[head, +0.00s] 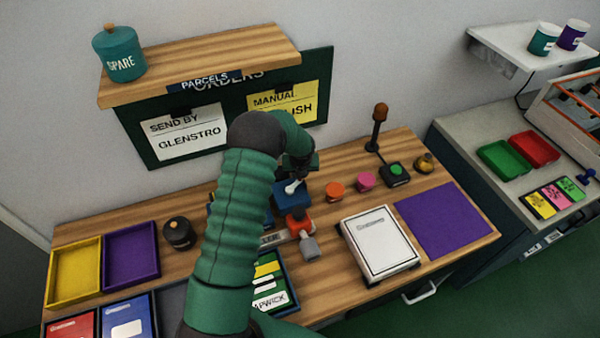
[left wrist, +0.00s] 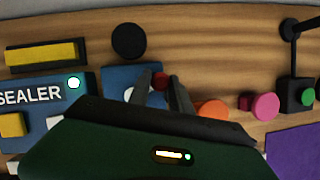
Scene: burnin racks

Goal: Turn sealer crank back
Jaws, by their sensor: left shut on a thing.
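The sealer shows in the left wrist view as a blue body (left wrist: 40,87) with a white SEALER label and a lit round light. A second blue block (left wrist: 118,76) stands to its right with a pale round part on it. My left gripper (left wrist: 162,80) is shut on a small red knob (left wrist: 160,83), which I take as the crank's handle. The rest of the crank is hidden by the gripper. In the head view my left gripper (head: 299,172) is over the blue block (head: 290,197); my arm hides much of the sealer. My right gripper is not in view.
An orange knob (head: 335,190), a pink knob (head: 366,180) and a green-button box (head: 398,174) stand right of the sealer. A white panel (head: 380,246) and purple mat (head: 447,219) lie further right. Yellow (head: 74,272) and purple (head: 131,256) trays sit at left. A shelf (head: 205,62) overhangs.

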